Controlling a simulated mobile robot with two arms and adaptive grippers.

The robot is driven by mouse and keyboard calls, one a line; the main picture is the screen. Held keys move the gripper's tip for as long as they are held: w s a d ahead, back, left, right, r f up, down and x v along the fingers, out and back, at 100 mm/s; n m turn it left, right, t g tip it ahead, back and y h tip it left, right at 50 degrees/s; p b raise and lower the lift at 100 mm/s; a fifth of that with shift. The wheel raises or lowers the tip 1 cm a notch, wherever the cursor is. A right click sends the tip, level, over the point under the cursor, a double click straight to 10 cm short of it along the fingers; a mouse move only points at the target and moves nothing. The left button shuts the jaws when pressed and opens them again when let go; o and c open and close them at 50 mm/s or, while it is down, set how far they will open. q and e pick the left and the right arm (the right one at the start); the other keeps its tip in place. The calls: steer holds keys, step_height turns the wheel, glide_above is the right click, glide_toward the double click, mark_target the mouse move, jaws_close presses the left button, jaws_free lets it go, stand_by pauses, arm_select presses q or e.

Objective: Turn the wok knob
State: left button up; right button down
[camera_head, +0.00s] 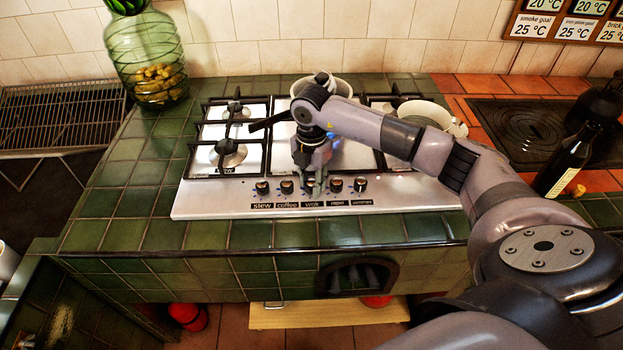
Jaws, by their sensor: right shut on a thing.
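The wok knob (310,188) is the middle one in the row on the front strip of the steel hob (210,204). The label "wok" (311,205) is under it. My right gripper (313,183) points down from above and is shut on the wok knob. Its fingers hide much of the knob, so I cannot tell which way the knob is turned. My left gripper is not in the head view.
Other knobs flank it closely: coffee (286,187) on the left and another (336,186) on the right. A light pot (425,112) stands at the hob's right; a pan (340,88) is behind my arm. A dark bottle (562,160) stands far right.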

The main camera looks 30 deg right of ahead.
mark_target(312, 182)
steer(key=m+p, duration=0.1)
steer(key=m, duration=0.4)
steer(key=shift+r+m, duration=0.15)
steer(key=shift+m, duration=0.15)
steer(key=m+p, duration=0.2)
steer(key=m, duration=0.2)
steer(key=shift+m, duration=0.4)
steer(key=c, duration=1.2)
jaws_free()
steer(key=shift+c, duration=0.2)
step_height(312, 182, up, 12)
